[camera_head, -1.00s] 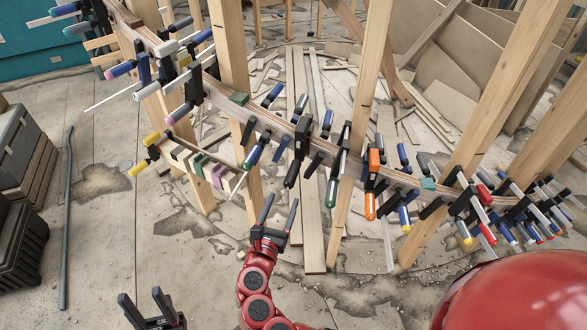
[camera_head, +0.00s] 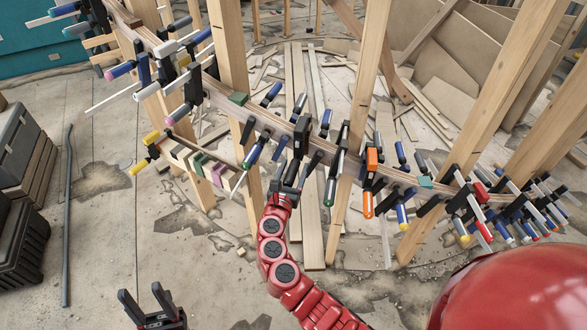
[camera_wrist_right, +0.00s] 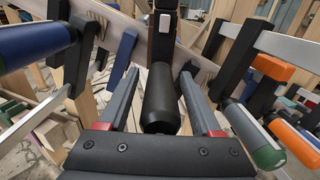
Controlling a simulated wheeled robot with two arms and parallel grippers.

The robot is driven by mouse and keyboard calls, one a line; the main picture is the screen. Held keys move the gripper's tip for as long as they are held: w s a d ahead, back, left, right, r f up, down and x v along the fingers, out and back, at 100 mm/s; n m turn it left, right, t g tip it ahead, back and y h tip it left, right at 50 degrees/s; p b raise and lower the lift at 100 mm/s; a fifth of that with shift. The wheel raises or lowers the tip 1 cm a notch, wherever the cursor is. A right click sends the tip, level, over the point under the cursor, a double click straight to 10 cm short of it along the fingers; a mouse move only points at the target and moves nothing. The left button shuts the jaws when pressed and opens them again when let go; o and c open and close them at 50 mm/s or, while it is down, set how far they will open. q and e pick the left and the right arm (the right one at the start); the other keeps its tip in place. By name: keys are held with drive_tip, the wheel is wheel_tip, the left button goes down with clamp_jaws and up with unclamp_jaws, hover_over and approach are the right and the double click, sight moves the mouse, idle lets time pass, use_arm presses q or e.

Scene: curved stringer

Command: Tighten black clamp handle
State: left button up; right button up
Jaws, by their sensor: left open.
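The black clamp handle (camera_wrist_right: 160,100) hangs below a dark clamp on the curved wooden stringer (camera_head: 262,120). In the right wrist view it stands between the two fingers of my right gripper (camera_wrist_right: 158,98), with gaps visible on both sides. In the head view my right gripper (camera_head: 286,184) is at the clamp (camera_head: 301,138), and its fingers partly hide the handle. My right gripper is open around the handle. My left gripper (camera_head: 150,303) is open and empty at the bottom left, well away from the stringer.
A blue-handled clamp (camera_wrist_right: 35,45) is close on the left of my right gripper. An orange clamp (camera_wrist_right: 272,68) and a green-tipped handle (camera_wrist_right: 266,155) are close on the right. Wooden posts (camera_head: 360,110) stand along the stringer. Black cases (camera_head: 20,250) stand at the left.

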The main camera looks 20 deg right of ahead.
clamp_jaws()
